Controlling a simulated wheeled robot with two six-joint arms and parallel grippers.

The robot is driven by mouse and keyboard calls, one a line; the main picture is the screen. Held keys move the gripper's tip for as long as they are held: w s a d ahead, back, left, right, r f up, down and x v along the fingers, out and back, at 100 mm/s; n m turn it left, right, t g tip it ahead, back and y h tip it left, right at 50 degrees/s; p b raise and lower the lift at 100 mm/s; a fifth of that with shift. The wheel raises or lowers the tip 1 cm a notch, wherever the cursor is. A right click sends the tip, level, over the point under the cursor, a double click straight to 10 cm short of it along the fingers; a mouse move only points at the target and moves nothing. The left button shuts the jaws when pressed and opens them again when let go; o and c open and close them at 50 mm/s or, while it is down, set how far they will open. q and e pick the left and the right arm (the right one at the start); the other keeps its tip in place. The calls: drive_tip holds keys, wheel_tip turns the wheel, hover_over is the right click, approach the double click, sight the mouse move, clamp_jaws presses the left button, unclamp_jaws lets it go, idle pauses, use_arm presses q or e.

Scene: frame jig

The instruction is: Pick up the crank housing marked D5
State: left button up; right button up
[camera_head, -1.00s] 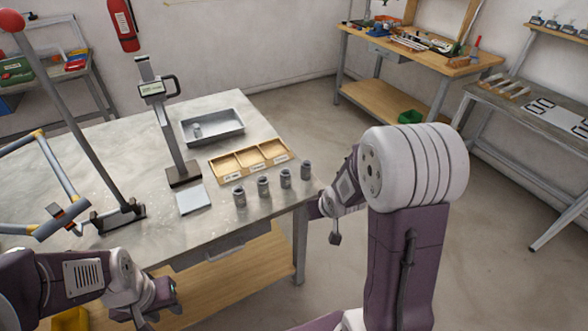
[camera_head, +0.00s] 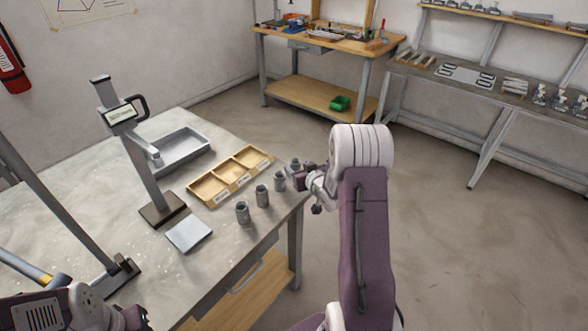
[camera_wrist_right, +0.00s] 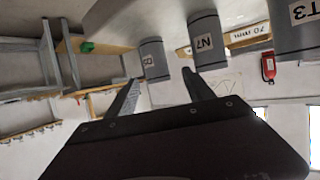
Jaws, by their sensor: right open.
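Several grey cylindrical crank housings stand in a row along the table's right edge. In the right wrist view, which is upside down, the left housing (camera_wrist_right: 152,60) has a small label that seems to read D5. Beside it are the housings marked N7 (camera_wrist_right: 207,45) and T3 (camera_wrist_right: 298,25). My right gripper (camera_wrist_right: 162,80) is open and empty, its fingertips close to the D5 housing. In the head view my right gripper (camera_head: 298,179) is at the far end of the row, partly covering the far housing (camera_head: 295,164). My left gripper (camera_head: 132,319) is at the bottom edge, its fingers unclear.
A wooden tray (camera_head: 207,189) with three compartments lies just behind the row. A scale with a post and display (camera_head: 122,113), a grey bin (camera_head: 183,156) and a pale plate (camera_head: 189,234) are further left. The floor to the right is clear.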

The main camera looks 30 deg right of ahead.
sight(298, 165)
drive_tip(key=x, duration=0.5)
drive_tip(key=shift+d+f, duration=0.15)
drive_tip(key=shift+d, duration=0.05)
drive_tip(key=shift+s, duration=0.1)
drive_tip(key=shift+c, duration=0.9)
clamp_jaws()
drive_tip(key=shift+r, duration=0.25)
